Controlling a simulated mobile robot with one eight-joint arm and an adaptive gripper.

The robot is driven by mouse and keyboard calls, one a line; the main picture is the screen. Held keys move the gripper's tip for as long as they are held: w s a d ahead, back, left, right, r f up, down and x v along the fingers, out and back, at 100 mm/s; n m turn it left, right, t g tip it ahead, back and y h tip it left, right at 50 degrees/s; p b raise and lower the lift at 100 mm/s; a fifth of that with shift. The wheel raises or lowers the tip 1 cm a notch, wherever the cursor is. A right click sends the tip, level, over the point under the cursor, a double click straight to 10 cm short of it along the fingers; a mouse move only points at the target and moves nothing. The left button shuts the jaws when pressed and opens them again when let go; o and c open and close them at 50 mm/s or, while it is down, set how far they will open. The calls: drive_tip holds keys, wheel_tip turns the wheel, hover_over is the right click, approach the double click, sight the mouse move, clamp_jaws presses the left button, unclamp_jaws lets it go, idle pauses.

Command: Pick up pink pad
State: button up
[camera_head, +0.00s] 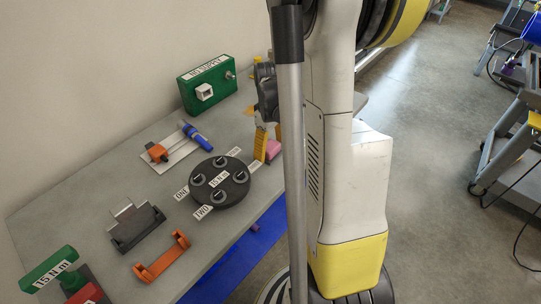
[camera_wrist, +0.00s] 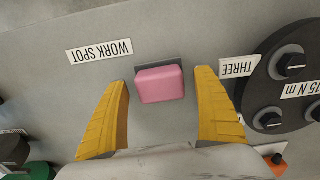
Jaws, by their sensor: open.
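The pink pad (camera_wrist: 160,84) is a small rounded block. In the wrist view it sits on a dark grey base on the grey table, midway between my fingers and a little beyond their tips. In the head view only part of the pink pad (camera_head: 273,149) shows, to the right of my yellow finger. In the head view my gripper (camera_head: 262,145) points down at the table; the far finger is mostly hidden by my arm.
A black round dial plate (camera_head: 219,181) stands close to the pad; it also shows at right in the wrist view (camera_wrist: 278,65). A "WORK SPOT" label (camera_wrist: 99,51) lies on bare table (camera_wrist: 40,95). A green box (camera_head: 207,83), blue-handled tool (camera_head: 197,137) and orange bracket (camera_head: 161,257) stand elsewhere.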

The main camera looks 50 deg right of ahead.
sight(270, 146)
drive_tip(key=shift+f, duration=0.5)
drive_tip(key=shift+r, duration=0.1)
drive_tip(key=c, duration=1.3)
drive_tip(key=shift+r, duration=0.1)
wheel_tip(270, 146, up, 4)
drive_tip(key=shift+r+p, duration=0.1)
drive_tip(key=shift+p, duration=1.15)
drive_tip(key=s+d+r+p, duration=0.1)
drive_tip(key=s+d+r, duration=0.1)
drive_tip(key=s, duration=0.1)
drive_tip(key=s+d+r+p, duration=0.1)
drive_tip(key=s+d+r, duration=0.1)
drive_tip(key=s, duration=0.1)
drive_tip(key=s+d+r+p, duration=0.1)
drive_tip(key=s+d+r, duration=0.1)
drive_tip(key=s, duration=0.1)
drive_tip(key=shift+s+d+r+p, duration=0.1)
drive_tip(key=shift+s+r+p, duration=0.2)
drive_tip(key=shift+s+p, duration=0.1)
